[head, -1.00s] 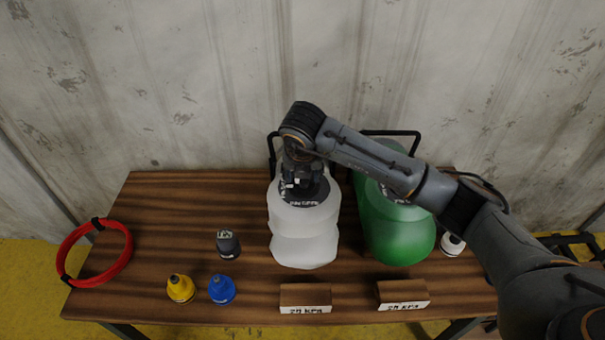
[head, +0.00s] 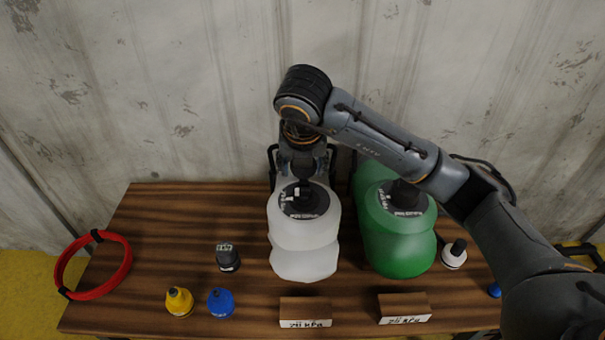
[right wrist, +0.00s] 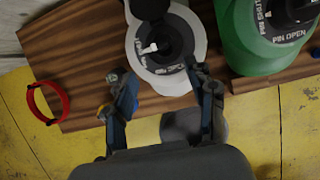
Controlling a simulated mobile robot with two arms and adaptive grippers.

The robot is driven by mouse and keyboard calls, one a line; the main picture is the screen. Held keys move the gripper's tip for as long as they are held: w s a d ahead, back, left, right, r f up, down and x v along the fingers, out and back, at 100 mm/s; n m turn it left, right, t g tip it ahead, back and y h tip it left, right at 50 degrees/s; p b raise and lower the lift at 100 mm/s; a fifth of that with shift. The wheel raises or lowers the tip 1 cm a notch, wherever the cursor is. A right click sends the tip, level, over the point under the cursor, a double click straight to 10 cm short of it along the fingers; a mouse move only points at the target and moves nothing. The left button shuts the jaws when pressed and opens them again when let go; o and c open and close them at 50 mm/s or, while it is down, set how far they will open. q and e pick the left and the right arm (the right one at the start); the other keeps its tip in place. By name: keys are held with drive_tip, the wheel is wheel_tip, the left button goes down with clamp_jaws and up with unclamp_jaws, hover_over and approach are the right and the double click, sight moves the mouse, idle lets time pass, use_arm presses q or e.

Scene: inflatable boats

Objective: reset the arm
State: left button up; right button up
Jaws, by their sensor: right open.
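My right arm (head: 385,135) reaches in from the right, over the green inflatable boat (head: 400,250), to above the white inflatable boat (head: 305,262). My right gripper (head: 305,165) points down behind the dark valve (head: 303,198) of the white boat, with its fingertips hard to make out in the head view. In the right wrist view the gripper (right wrist: 160,82) is open and empty, its two fingers spread apart before the white boat's valve (right wrist: 160,48). The valve stays in the boat, clear of the fingers. My left gripper is not in view.
On the wooden table (head: 150,240) lie a red hose ring (head: 93,265), a dark cap (head: 228,257), yellow (head: 179,302) and blue (head: 221,303) caps, a white cap (head: 454,256) and two labelled blocks (head: 305,311) (head: 404,307). A metal wall (head: 150,90) stands behind.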

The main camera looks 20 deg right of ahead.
drive_tip(key=shift+s+r, duration=0.1)
drive_tip(key=shift+r, duration=0.2)
